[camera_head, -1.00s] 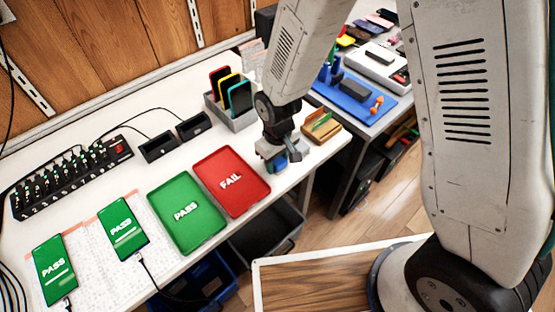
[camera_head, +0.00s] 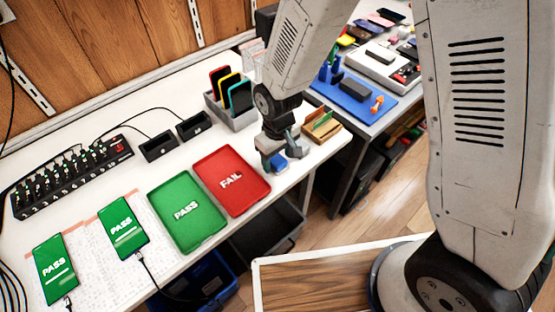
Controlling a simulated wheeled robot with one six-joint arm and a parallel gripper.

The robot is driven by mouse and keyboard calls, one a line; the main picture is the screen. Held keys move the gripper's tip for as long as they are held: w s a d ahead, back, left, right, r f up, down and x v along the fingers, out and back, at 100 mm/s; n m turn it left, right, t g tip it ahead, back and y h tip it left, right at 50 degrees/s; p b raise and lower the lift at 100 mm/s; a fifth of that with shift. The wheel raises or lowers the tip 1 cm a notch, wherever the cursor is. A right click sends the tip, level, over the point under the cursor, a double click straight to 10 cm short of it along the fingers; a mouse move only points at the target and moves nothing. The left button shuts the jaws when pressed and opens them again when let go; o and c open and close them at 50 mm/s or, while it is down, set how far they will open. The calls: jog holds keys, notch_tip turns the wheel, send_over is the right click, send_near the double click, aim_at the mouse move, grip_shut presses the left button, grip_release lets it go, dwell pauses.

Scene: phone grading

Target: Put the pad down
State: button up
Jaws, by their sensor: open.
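The pad (camera_head: 278,162) is a small blue block on the white table, right of the red FAIL tray. My gripper (camera_head: 281,154) is right above and around it, pointing down, with its jaws open. The jaws hide part of the pad, and I cannot tell whether they still touch it.
The red FAIL tray (camera_head: 231,179) and the green PASS tray (camera_head: 187,211) lie to the left. A wooden tray (camera_head: 322,128) is just right of my gripper. A grey rack (camera_head: 234,115) holding several phones stands behind. The table's front edge (camera_head: 311,170) is close.

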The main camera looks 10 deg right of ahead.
aim_at(278, 160)
notch_tip(278, 160, up, 10)
jog(key=s+d+r+m, duration=0.2)
jog(key=s+d+r, duration=0.1)
jog(key=d+r, duration=0.35)
jog(key=s+d+r+m, duration=0.1)
jog(key=s+d+r, duration=0.2)
jog(key=d+r, duration=0.35)
jog(key=s+d+r+m, duration=0.2)
jog(key=s+d+r, duration=0.1)
jog(key=s, duration=0.3)
jog(key=s+d+r+m+t, duration=0.1)
jog(key=s+d+r, duration=0.3)
jog(key=s, duration=0.3)
jog(key=shift+d+m, duration=0.25)
jog(key=shift+m, duration=0.15)
jog(key=shift+o, duration=0.5)
jog(key=shift+a, duration=0.15)
